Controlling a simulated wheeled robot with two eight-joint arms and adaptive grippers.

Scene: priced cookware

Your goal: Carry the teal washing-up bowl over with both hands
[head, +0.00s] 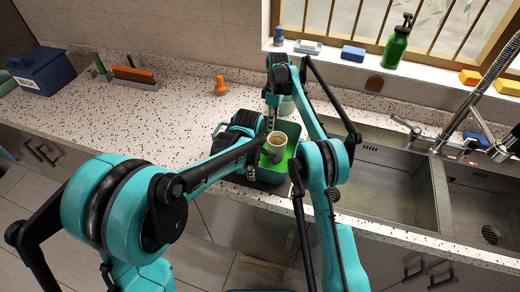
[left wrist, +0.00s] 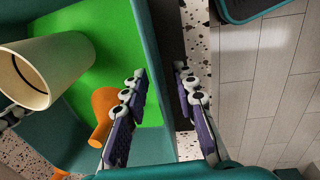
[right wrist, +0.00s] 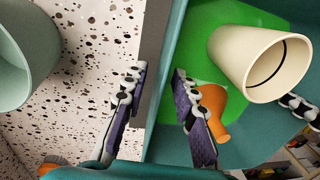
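The teal washing-up bowl (head: 268,177) stands on the counter by the sink, with a bright green floor. A cream cup (head: 276,140) is inside it; it also shows in the left wrist view (left wrist: 50,65) and the right wrist view (right wrist: 255,58). An orange object (right wrist: 213,108) lies in the bowl beside the cup. My left gripper (left wrist: 162,88) is open, one finger inside and one outside the near wall. My right gripper (right wrist: 157,85) is open, its fingers either side of the far wall. Gaps show between fingers and wall. The arms partly hide the bowl in the head view.
A pale green vessel (right wrist: 15,60) stands on the counter just beyond the bowl. An orange object (head: 221,86) stands behind it. The double sink (head: 385,185) is to the right. A dark blue box (head: 42,70) and a rack (head: 130,78) are at left; speckled counter between is clear.

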